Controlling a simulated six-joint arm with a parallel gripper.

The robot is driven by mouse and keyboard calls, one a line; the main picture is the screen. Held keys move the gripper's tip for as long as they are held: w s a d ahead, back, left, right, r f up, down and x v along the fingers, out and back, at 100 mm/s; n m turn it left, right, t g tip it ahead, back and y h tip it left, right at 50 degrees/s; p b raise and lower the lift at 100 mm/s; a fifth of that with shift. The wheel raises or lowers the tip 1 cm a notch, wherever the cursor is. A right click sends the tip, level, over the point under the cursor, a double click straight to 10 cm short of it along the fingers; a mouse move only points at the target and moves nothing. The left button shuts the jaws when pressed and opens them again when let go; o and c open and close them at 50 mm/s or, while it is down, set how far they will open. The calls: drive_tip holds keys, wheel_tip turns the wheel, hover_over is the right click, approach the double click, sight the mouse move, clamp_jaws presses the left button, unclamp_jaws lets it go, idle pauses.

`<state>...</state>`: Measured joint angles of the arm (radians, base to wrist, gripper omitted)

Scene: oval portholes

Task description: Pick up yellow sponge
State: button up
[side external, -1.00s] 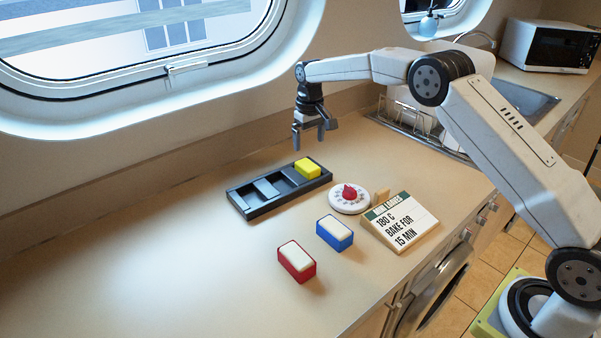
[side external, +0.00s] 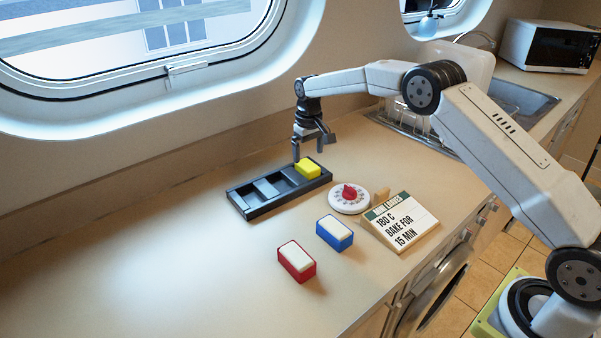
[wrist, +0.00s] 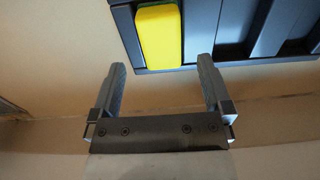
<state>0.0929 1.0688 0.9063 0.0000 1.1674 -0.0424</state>
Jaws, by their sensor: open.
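The yellow sponge (side external: 308,168) sits in the right end compartment of a dark tray (side external: 252,212) on the counter. In the wrist view the yellow sponge (wrist: 159,36) lies at the top, ahead of the fingertips, in the end compartment of the tray (wrist: 207,28). My gripper (side external: 308,155) is above the sponge end of the tray, with its fingers pointing down. In the wrist view my gripper (wrist: 162,68) is open and empty, its two fingers spread about wider than the sponge. The sponge is not between the fingers.
A red-sided block (side external: 297,262) and a blue-sided block (side external: 334,233), both with pale tops, stand in front of the tray. A white dial timer (side external: 349,198) and a recipe card stand (side external: 400,222) are to the right. The left counter is clear.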

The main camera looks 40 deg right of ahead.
sight(307, 164)
drive_tip(key=shift+w+f, duration=0.1)
drive_tip(key=shift+f, duration=1.95)
drive_tip(key=c, duration=1.3)
drive_tip(key=shift+o, duration=0.2)
drive_tip(key=shift+r, duration=0.2)
